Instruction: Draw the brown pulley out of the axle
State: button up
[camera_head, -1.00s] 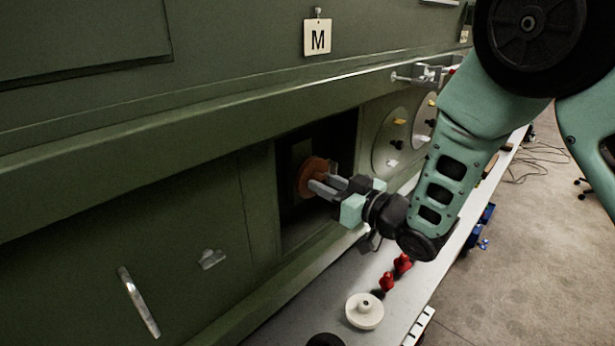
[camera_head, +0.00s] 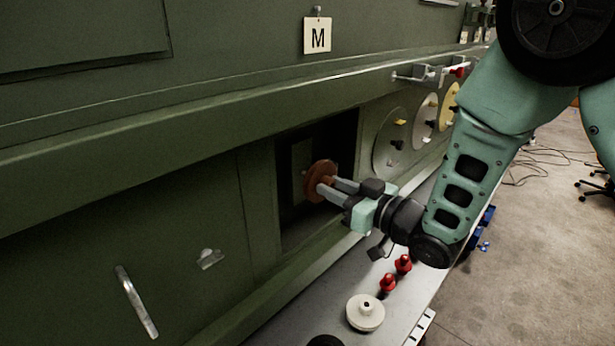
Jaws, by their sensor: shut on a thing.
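The brown pulley (camera_head: 317,179) is a round disc at the mouth of the dark square opening (camera_head: 291,215) in the green fuselage panel. My gripper (camera_head: 326,187) reaches in from the right and is shut on the pulley, at its hub side. The pulley stands roughly upright, its face turned toward the gripper. Behind it in the opening a paler upright plate (camera_head: 301,165) shows. The axle is not clearly visible; the pulley and the dark recess hide it, so I cannot tell whether the pulley still touches it.
Below the opening runs a grey ledge (camera_head: 310,318) with a white pulley (camera_head: 365,312), red knobbed pieces (camera_head: 388,283) and a dark round piece (camera_head: 325,341). Round covers (camera_head: 391,143) sit right of the opening. A grey clamp (camera_head: 420,73) juts out above them. A label M (camera_head: 317,37) hangs above.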

jog(key=shift+b+v, duration=0.4)
jog(key=shift+v, duration=1.15)
